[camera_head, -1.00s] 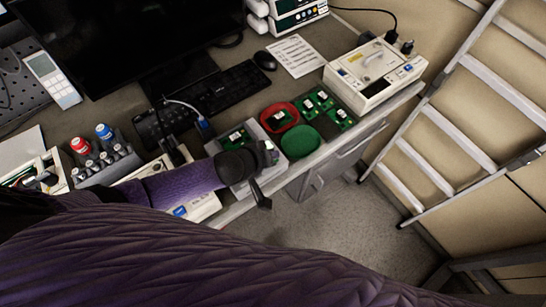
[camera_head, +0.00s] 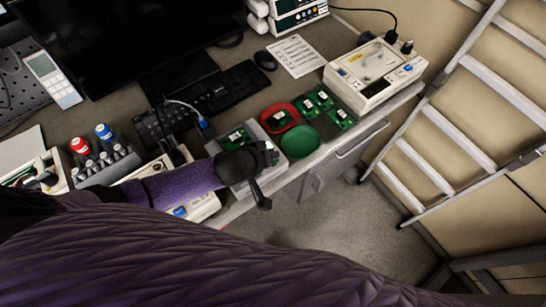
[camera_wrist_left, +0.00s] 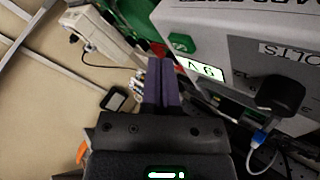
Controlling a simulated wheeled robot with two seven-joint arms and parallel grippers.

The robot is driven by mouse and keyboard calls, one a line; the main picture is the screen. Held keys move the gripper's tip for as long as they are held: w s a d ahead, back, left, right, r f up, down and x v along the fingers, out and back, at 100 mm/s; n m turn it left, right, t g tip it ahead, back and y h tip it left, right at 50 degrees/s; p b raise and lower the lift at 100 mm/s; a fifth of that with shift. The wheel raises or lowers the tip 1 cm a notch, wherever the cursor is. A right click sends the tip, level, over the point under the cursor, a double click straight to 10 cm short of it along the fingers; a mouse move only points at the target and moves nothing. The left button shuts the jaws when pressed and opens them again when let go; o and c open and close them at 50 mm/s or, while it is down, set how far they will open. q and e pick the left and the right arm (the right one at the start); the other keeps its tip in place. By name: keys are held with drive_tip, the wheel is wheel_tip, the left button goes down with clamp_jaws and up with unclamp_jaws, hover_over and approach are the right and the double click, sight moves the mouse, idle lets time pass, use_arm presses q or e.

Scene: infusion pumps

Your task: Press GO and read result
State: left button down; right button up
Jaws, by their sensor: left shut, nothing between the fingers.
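A light grey tester box (camera_head: 245,185) stands at the bench's front edge with a green circuit board (camera_head: 236,137) on top.
A red dish (camera_head: 279,117) and a green dish (camera_head: 300,142) sit right of the tester, beside several green boards (camera_head: 325,103). A larger white instrument (camera_head: 375,75) stands further right. A cable with a blue plug (camera_head: 204,127) lies near the board. The floor in front is clear.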

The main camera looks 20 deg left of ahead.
use_arm(q)
drive_tip(key=shift+f, duration=0.15)
drive_tip(key=shift+f, duration=0.3)
drive_tip(key=shift+f+b, duration=0.4)
drive_tip(key=shift+b, duration=0.15)
idle(0.3)
drive_tip(key=shift+r, duration=0.1)
drive_tip(key=shift+r+p, duration=0.75)
drive_tip(key=shift+p, duration=0.2)
wheel_tip(320, 180, up, 5)
drive_tip(key=p, duration=0.5)
drive_tip(key=shift+r, duration=0.1)
